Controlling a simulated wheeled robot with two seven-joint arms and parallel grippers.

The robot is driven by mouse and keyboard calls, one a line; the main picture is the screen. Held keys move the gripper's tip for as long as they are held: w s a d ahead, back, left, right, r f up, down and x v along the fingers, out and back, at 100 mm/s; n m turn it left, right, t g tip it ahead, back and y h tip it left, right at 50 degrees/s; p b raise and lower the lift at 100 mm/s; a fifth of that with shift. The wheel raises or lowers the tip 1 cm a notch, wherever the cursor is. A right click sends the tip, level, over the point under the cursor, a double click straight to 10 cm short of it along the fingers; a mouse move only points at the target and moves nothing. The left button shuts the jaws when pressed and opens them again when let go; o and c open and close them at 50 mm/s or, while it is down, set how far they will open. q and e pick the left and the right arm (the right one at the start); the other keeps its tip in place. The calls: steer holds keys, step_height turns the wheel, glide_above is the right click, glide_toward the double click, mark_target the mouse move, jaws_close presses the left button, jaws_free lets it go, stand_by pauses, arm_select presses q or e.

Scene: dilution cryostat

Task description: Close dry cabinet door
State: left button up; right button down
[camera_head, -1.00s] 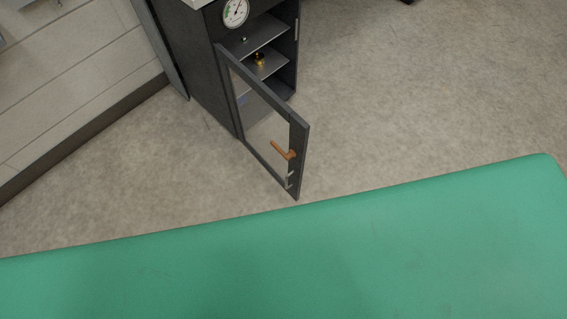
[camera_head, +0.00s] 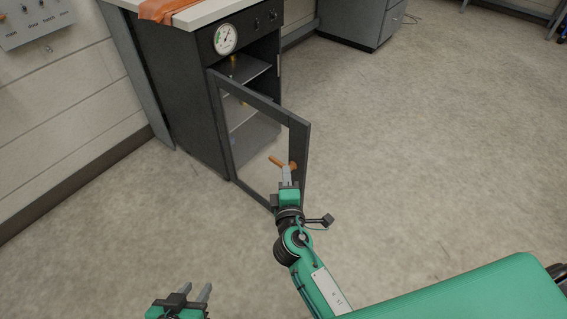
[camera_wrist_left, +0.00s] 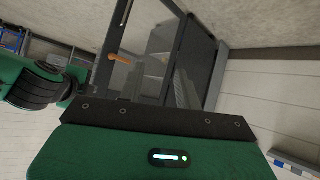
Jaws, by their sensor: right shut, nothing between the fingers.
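The dark cabinet (camera_head: 178,92) has its framed glass door (camera_head: 302,150) standing wide open, swung out toward me. An orange-brown handle (camera_head: 276,160) sits near the door's free edge; door and handle (camera_wrist_left: 120,58) also show in the left wrist view. My right gripper (camera_head: 287,174) is shut and empty, its fingertips right at the handle; I cannot tell whether they touch it or the door. My left gripper (camera_head: 196,292) is low at the bottom edge, its fingers apart and empty, well away from the door.
Shelves (camera_head: 252,135) show inside the cabinet, with a dial gauge (camera_head: 225,39) above. An orange cloth (camera_head: 163,9) lies on the white top. A grey cabinet (camera_head: 362,22) stands at the back. The floor to the right is clear.

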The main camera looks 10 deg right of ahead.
glide_toward(293, 132)
steer(key=w+a, duration=0.2)
steer(key=w, duration=0.2)
steer(key=shift+w+d+f+p, duration=0.1)
steer(key=shift+w+d+p, duration=0.05)
steer(key=shift+w+d, duration=0.45)
steer(key=shift+w+d+p, duration=0.15)
steer(key=shift+w+d, duration=0.25)
steer(key=shift+d, duration=0.45)
steer(key=shift+d, duration=0.1)
